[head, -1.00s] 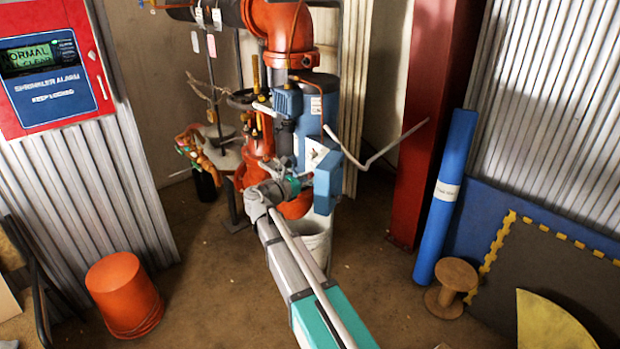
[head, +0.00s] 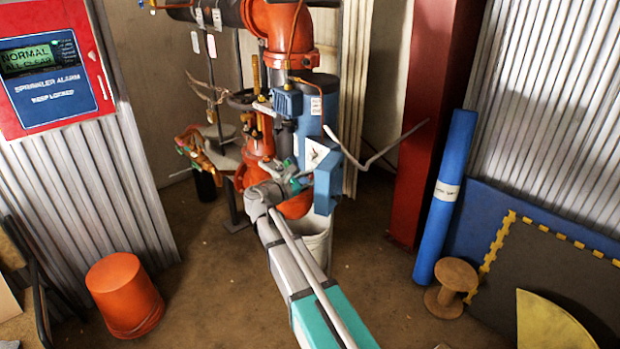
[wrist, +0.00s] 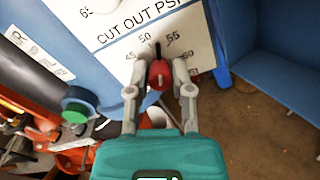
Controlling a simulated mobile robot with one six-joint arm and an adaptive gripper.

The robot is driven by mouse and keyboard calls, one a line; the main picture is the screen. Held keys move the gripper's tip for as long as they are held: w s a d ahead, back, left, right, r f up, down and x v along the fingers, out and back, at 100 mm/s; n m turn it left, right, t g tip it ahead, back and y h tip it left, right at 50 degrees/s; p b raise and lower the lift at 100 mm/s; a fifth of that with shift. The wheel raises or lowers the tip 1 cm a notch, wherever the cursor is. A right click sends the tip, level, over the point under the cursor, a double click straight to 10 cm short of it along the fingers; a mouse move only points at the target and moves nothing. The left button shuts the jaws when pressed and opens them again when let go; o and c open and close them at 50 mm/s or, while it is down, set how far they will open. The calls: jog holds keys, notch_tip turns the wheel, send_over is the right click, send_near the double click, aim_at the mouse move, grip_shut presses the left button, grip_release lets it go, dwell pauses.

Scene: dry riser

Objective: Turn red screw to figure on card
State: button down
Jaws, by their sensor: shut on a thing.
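In the wrist view the red screw (wrist: 159,77) sits between the two fingers of my gripper (wrist: 160,70), which is shut on it. A dark pointer at the screw's top points up between the figures 50 and 55. In the head view my gripper (head: 297,183) is against the front of the blue unit and hides the screw. I cannot tell which paper is the card; small white tags (head: 211,45) hang at the upper left, their figures unreadable.
A green round knob (wrist: 76,104) is left of my gripper. A blue box (head: 327,187) and a bent rod (head: 375,158) are close on the right. Orange pipework (head: 258,145) stands on the left, a white bucket (head: 318,238) below. The floor in front is mostly clear.

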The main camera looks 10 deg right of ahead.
jog(key=m, duration=0.5)
jog(key=shift+m, duration=0.3)
dwell(0.4)
jog(key=c, duration=0.5)
grip_release()
jog(key=shift+s+a, duration=0.1)
jog(key=v, duration=0.7)
jog(key=shift+s, duration=0.1)
